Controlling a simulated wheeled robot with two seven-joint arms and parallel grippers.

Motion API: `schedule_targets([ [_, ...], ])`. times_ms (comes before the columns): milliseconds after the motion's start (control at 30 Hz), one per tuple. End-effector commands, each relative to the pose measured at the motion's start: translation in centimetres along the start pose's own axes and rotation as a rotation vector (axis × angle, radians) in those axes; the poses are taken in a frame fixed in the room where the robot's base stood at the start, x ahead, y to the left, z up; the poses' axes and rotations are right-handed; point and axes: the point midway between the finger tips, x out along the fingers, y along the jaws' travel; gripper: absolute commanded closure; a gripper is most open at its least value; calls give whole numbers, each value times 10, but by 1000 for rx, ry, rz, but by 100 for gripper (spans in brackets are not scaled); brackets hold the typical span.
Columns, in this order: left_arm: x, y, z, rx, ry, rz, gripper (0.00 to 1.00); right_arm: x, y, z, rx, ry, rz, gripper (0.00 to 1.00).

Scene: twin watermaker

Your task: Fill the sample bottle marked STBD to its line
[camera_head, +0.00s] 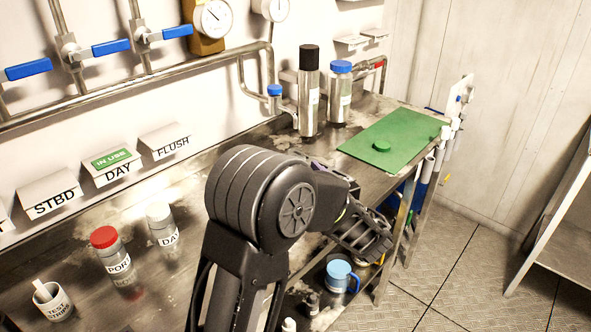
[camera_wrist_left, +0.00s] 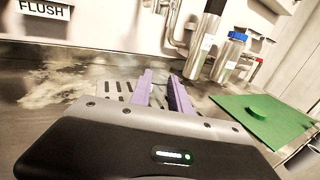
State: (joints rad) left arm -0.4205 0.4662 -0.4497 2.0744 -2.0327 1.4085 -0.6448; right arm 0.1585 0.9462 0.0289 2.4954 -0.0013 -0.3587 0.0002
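No bottle marked STBD shows in either view. A STBD sign (camera_head: 52,195) is on the wall at the left. On the bench below stand a red-capped bottle (camera_head: 116,262), its label partly turned and reading "POR", and a white-capped bottle (camera_head: 162,232) whose label reads like DAY. My left gripper (camera_wrist_left: 161,88) has purple fingers, apart with nothing seen between them, above a slotted drain plate (camera_wrist_left: 122,88) on the bench. In the head view my black arm hides most of it. My right gripper is not in view.
DAY (camera_head: 112,168) and FLUSH (camera_head: 166,142) signs are on the wall; a green IN USE tag is on DAY. A test-strip cup (camera_head: 54,303) stands front left. A tall metal bottle (camera_head: 308,95), a blue-capped bottle (camera_head: 340,95) and a green mat (camera_head: 400,135) are at the right.

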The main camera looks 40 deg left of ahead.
Motion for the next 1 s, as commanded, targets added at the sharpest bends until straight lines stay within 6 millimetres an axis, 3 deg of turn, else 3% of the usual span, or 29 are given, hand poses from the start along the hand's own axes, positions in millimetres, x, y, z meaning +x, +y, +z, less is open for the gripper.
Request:
schedule_targets([
  [267, 0, 0, 0, 0, 0, 0, 100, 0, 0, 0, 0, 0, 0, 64],
  [1000, 0, 0, 0, 0, 0, 0, 100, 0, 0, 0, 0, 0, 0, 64],
])
